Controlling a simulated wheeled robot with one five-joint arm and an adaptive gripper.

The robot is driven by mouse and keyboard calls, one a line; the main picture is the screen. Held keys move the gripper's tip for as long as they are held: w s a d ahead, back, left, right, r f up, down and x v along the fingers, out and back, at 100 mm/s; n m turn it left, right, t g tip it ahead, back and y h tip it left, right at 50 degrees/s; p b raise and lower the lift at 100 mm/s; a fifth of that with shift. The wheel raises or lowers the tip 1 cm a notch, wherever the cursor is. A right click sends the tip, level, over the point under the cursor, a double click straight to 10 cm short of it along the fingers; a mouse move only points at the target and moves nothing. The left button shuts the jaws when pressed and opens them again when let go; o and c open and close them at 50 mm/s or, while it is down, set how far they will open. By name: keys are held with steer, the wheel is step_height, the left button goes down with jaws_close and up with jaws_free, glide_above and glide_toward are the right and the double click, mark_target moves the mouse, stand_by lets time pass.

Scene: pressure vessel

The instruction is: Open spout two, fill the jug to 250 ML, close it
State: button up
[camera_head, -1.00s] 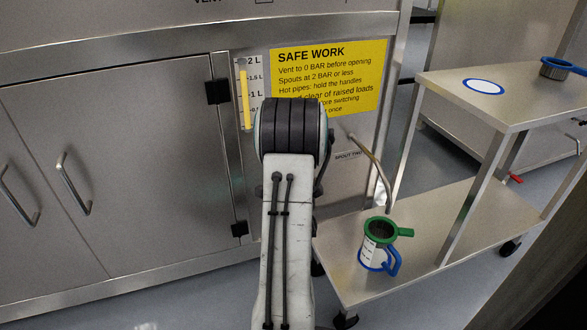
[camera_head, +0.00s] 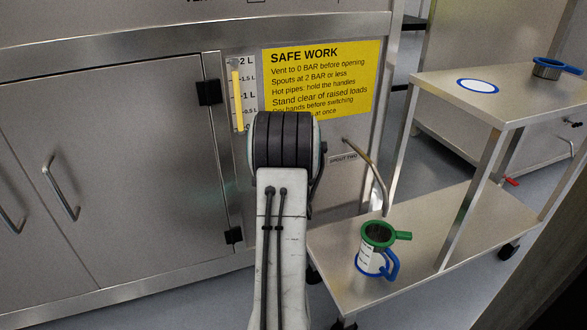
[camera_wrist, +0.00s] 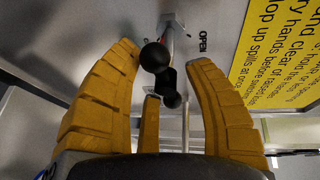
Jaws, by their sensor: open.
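The spout (camera_head: 372,170), a bent metal pipe, comes out of the steel panel beside a "SPOUT TWO" label (camera_head: 343,159). The jug (camera_head: 368,260), white with measuring marks and a blue handle, stands on the lower cart shelf below the spout's end. A green-rimmed strainer (camera_head: 379,234) sits on its top. In the wrist view my gripper (camera_wrist: 165,56) is open, its yellow fingers on either side of a lever with black ball knobs (camera_wrist: 155,57). An "OPEN" mark (camera_wrist: 203,42) is beside the lever. Contact is unclear. My arm hides the gripper and lever in the head view.
A yellow safety sign (camera_head: 318,85) and a level gauge (camera_head: 238,95) are on the panel. The steel cart (camera_head: 435,225) stands to the right. A blue-rimmed white disc (camera_head: 478,86) and a blue-handled strainer (camera_head: 548,69) are on its top shelf. Cabinet doors (camera_head: 120,160) are at left.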

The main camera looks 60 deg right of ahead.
steer(key=shift+c, duration=0.2)
jaws_close()
steer(key=shift+f, duration=0.1)
